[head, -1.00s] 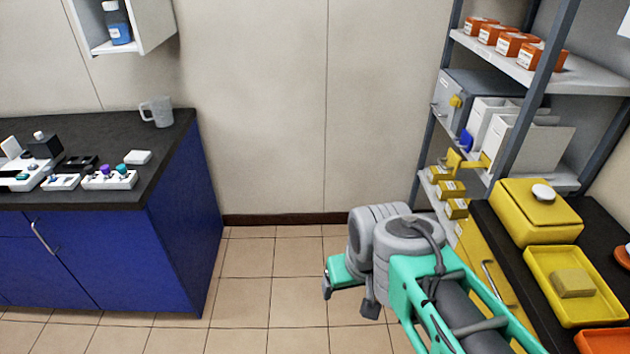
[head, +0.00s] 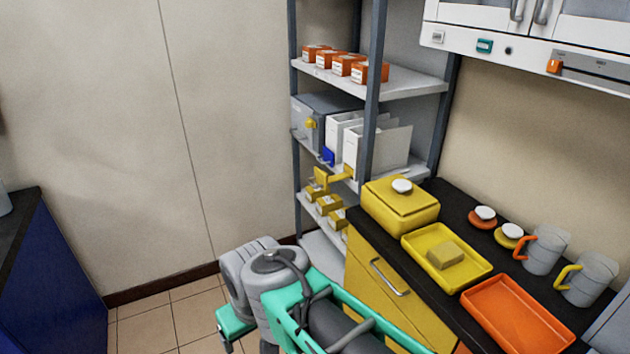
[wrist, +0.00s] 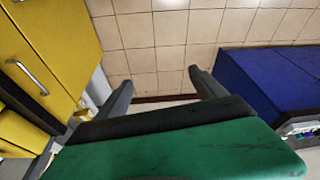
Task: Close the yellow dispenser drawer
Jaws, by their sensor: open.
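The yellow dispenser drawer (head: 333,178) sticks out from the front of a white dispenser (head: 377,150) on the middle level of the grey shelf rack. It looks pulled out, past the shelf's front edge. A second white dispenser (head: 348,130) beside it has a blue front piece (head: 327,156) that sticks out less. My gripper shows in the wrist view (wrist: 162,88) with its two dark fingers spread apart and nothing between them. It points at the tiled floor. In the head view my gripper is low, in front of the rack and well apart from the drawer; its fingertips are hard to make out.
A yellow cabinet (head: 365,293) with a dark counter stands right of my arm. A yellow box (head: 400,210), a yellow tray (head: 470,272), an orange tray (head: 515,315) and mugs stand on it. A blue cabinet (head: 50,285) is at left. Open floor (head: 165,320) lies between.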

